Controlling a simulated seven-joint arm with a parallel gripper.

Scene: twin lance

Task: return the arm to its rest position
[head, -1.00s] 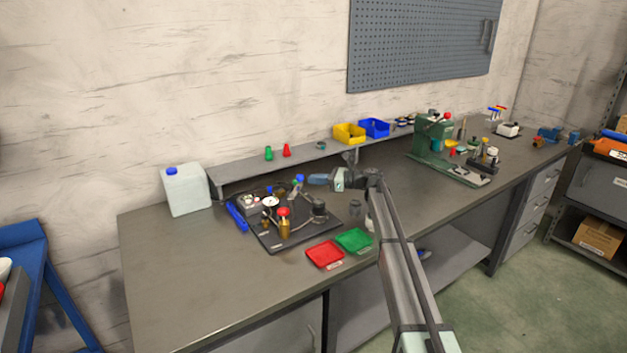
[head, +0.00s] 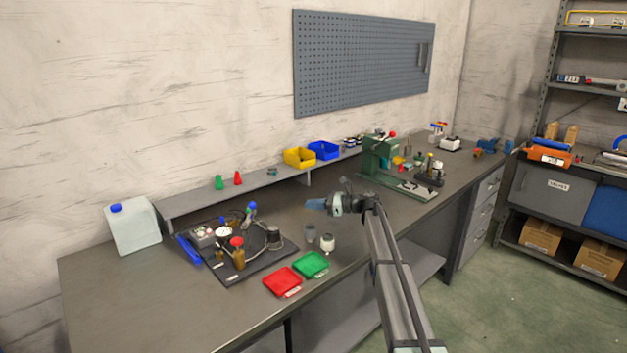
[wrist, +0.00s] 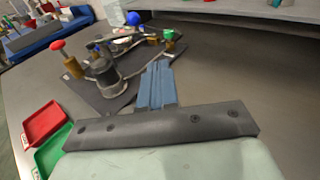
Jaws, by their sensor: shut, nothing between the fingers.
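My gripper (head: 312,204) is above the workbench (head: 180,310), right of the black board (head: 262,264) with its fittings. Its blue fingers are together with nothing between them. In the wrist view the shut fingers (wrist: 157,82) point toward the board's fittings, with bare bench to the right. My arm reaches up from the bottom right of the head view and bends at the wrist.
A red tray (head: 282,281) and a green tray (head: 312,264) lie near the bench's front edge. A green press (head: 378,158) stands farther right. Bench between is clear.

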